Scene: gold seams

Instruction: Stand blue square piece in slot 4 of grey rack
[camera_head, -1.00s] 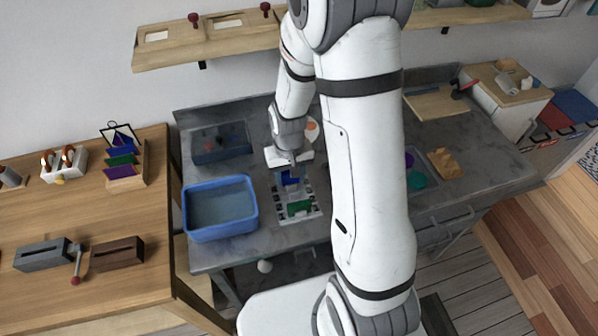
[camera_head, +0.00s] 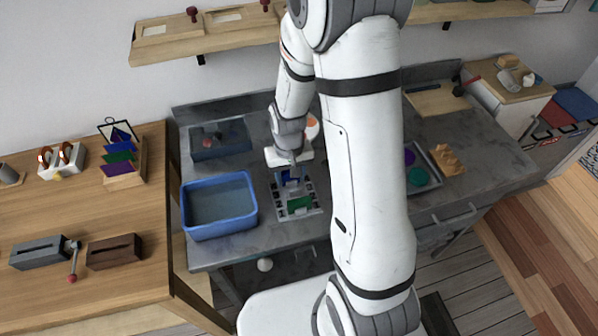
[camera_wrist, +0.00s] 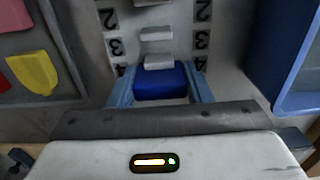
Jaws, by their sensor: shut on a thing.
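A blue square piece (camera_wrist: 161,82) is between the two fingers of my gripper (camera_wrist: 160,90) in the wrist view, seen from above. My gripper is shut on it. The grey rack (camera_head: 312,199) stands on the grey bench, with number labels 2, 3 and 4 along both sides in the wrist view. The piece is beside the labels 4, close to the rack; I cannot tell whether its lower edge is inside the slot. In the head view my gripper (camera_head: 291,174) is over the rear part of the rack. A green piece (camera_head: 300,203) stands nearer the front of the rack.
A blue tub (camera_head: 187,215) stands close left of the rack. A tray with purple and green pieces (camera_head: 417,177) lies right of my arm.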

